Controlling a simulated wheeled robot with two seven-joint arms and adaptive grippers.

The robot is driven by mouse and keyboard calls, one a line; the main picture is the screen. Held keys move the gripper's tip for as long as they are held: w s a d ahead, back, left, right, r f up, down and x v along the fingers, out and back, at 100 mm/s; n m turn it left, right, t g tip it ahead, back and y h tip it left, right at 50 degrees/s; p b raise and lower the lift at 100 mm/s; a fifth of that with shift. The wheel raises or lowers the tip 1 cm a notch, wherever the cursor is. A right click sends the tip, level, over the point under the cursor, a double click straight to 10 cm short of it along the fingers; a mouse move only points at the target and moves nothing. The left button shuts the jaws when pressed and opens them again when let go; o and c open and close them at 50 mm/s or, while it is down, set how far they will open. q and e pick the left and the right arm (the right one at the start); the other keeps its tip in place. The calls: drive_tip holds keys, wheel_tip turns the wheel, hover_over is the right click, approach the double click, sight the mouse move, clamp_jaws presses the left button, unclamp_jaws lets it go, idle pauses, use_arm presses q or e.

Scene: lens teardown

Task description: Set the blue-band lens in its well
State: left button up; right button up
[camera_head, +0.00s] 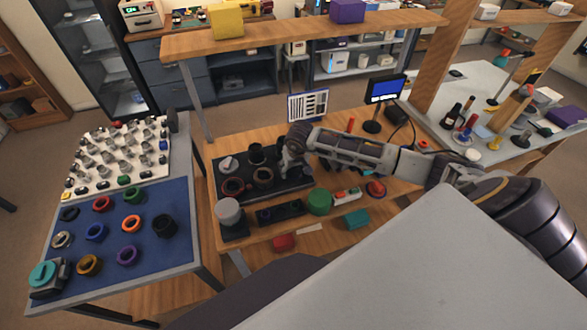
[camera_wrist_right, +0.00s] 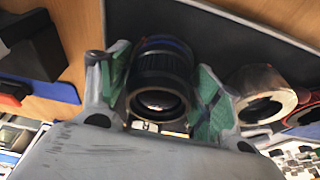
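The blue-band lens (camera_wrist_right: 160,78) is a black ribbed cylinder with a blue ring near its far end. It sits between the green-padded fingers of my right gripper (camera_wrist_right: 162,92) in the right wrist view, and the pads appear to press on both sides. In the head view my right gripper (camera_head: 287,160) is low over the right part of the dark tray (camera_head: 292,186) and hides the lens. I cannot tell whether the lens touches a well floor. A bronze-ringed lens (camera_head: 263,176) and a red-ringed lens (camera_head: 233,187) stand in the tray. My left gripper is not in view.
A black cylinder (camera_head: 257,153) stands at the tray's back. A grey-topped cylinder (camera_head: 228,211), a green cylinder (camera_head: 319,201) and a red button (camera_head: 376,188) are near the front. A blue mat (camera_head: 110,257) with several rings lies left. A small screen (camera_head: 386,90) stands behind.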

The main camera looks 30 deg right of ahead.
sight(296, 178)
drive_tip(key=shift+o, duration=0.7)
drive_tip(key=v, duration=1.2)
drive_tip(key=shift+s+f, duration=0.1)
idle(0.4)
